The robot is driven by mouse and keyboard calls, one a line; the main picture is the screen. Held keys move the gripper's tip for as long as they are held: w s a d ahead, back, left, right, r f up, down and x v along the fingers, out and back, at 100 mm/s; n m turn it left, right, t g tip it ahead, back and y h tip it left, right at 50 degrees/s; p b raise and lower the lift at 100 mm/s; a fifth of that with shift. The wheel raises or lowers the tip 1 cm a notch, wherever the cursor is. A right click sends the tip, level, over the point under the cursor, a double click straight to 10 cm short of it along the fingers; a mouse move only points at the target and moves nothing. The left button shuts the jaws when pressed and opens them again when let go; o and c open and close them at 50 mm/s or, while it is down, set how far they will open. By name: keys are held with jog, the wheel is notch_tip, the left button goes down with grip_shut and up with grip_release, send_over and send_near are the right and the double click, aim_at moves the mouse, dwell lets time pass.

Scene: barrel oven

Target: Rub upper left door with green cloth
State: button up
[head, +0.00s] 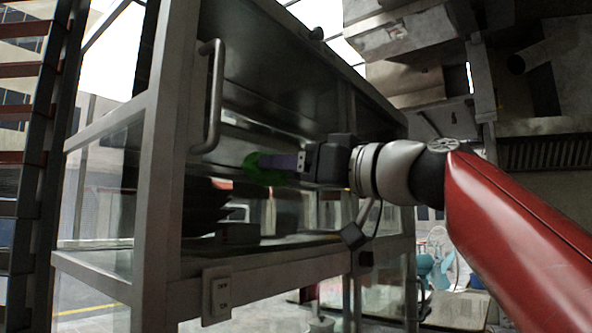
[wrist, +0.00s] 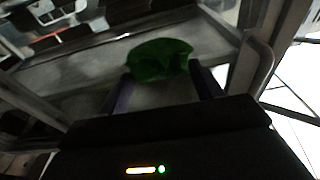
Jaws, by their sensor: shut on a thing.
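A green cloth (head: 264,174) is held at the tips of my gripper (head: 280,163), whose purple fingers are shut on it. In the wrist view the cloth (wrist: 158,60) is bunched between the two finger tips of my gripper (wrist: 161,72). The upper left door is hard to mark off; a dark panel (head: 275,85) beside a vertical bar handle (head: 215,97) seems to be it. The cloth is to the right of and below this handle, in front of the panel. I cannot tell whether the cloth touches the panel.
The handle (wrist: 264,65) stands out near the cloth's right in the wrist view. A grey metal frame post (head: 160,150) rises left of the handle. Below is a ledge (head: 290,250) with a socket box (head: 217,292). Metal hoods (head: 415,35) hang at the upper right.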

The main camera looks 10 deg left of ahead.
jog(key=w+d+p, duration=0.1)
jog(key=w+d, duration=0.2)
jog(key=w, duration=0.4)
jog(key=shift+w+r+p, duration=0.15)
jog(key=shift+w+p, duration=0.1)
jog(key=shift+p, duration=0.1)
dwell(0.4)
jog(key=shift+s, duration=0.1)
jog(key=s+a+b, duration=0.3)
jog(key=s, duration=0.4)
jog(key=shift+s, duration=0.15)
dwell(0.4)
jog(key=r+b+v, duration=0.1)
jog(key=b+v, duration=0.1)
jog(key=v, duration=0.4)
dwell(0.4)
jog(key=shift+d, duration=0.15)
